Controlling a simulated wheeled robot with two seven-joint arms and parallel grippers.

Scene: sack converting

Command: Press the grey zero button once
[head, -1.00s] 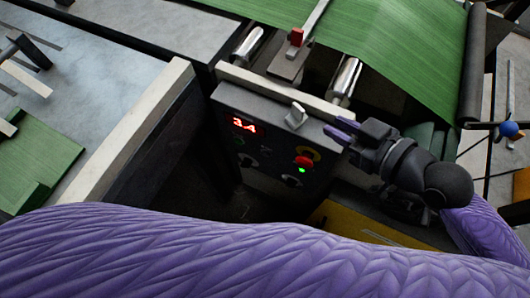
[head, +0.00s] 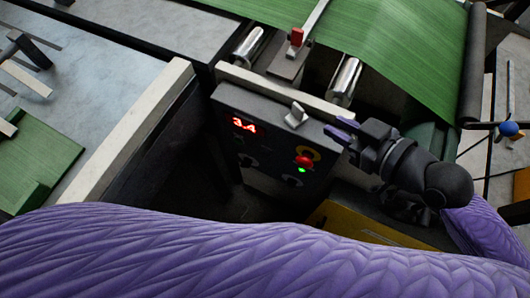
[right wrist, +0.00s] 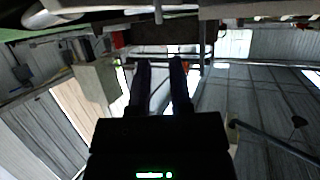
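The dark control panel (head: 228,98) faces me below the machine's pale rail in the head view. It bears a red display (head: 244,125) reading 3.4, a red button (head: 304,161) on a yellow ring, a lit green lamp (head: 302,170) and dark round controls. I cannot clearly make out the grey zero button among the dim controls. My right gripper (head: 338,127) is at the panel's upper right corner, close to the pale lever switch on top, with no contact visible. In the right wrist view its two fingers (right wrist: 160,65) are apart with nothing between them. My left gripper is out of view.
A pale lever switch (head: 296,115) stands on the panel's top edge. Behind it are metal rollers (head: 345,78) and a green web (head: 390,45). A pale-edged table (head: 130,135) stands to the left. The space in front of the panel looks free.

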